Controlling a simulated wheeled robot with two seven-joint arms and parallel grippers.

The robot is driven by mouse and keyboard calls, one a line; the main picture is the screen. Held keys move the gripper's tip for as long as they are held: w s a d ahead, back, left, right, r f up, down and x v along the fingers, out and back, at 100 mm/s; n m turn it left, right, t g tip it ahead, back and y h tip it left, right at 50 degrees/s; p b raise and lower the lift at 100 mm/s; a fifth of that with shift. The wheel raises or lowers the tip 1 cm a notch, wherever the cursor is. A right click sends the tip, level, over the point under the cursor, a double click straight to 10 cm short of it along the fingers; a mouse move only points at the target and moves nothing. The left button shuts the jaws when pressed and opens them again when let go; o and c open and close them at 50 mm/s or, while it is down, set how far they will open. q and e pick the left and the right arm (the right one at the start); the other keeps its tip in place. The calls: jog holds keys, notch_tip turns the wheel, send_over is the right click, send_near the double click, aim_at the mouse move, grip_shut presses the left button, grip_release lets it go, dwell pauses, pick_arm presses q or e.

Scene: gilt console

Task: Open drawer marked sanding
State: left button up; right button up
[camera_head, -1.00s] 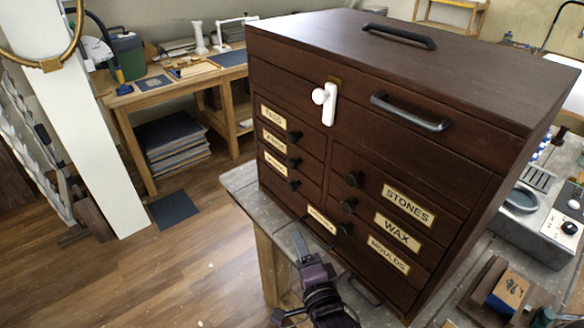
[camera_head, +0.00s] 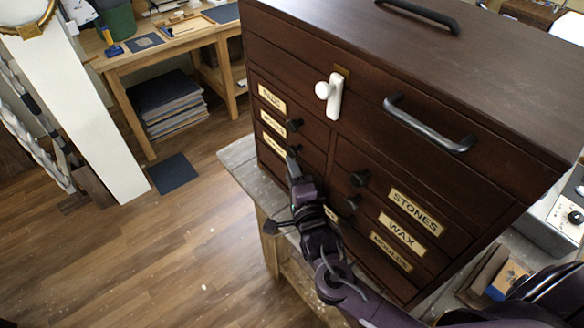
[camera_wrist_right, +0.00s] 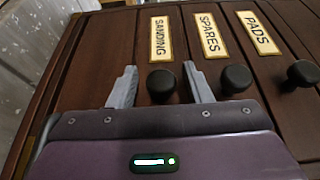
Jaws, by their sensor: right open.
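The drawer marked SANDING is closed in the dark wooden chest. Its label (camera_head: 274,146) is lowest of the three visible in the left column in the head view, below PADS and SPARES. In the right wrist view the SANDING label (camera_wrist_right: 160,38) shows with its round black knob (camera_wrist_right: 161,84). My right gripper (camera_wrist_right: 160,67) is open, with one finger on each side of that knob; I see gaps and no clear contact. In the head view my right gripper (camera_head: 293,166) is in front of the left column and hides the SANDING knob. My left gripper is not in view.
The SPARES knob (camera_wrist_right: 236,79) is close beside the right finger in the wrist view. STONES (camera_head: 415,212), WAX (camera_head: 402,236) and MOULDS drawers are to the right. A white knob (camera_head: 328,90) and a dark handle (camera_head: 430,124) are on the upper front. Open floor (camera_head: 190,250) lies left.

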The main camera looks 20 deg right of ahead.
jog(key=c, duration=0.4)
jog(key=shift+c, duration=1.4)
grip_shut()
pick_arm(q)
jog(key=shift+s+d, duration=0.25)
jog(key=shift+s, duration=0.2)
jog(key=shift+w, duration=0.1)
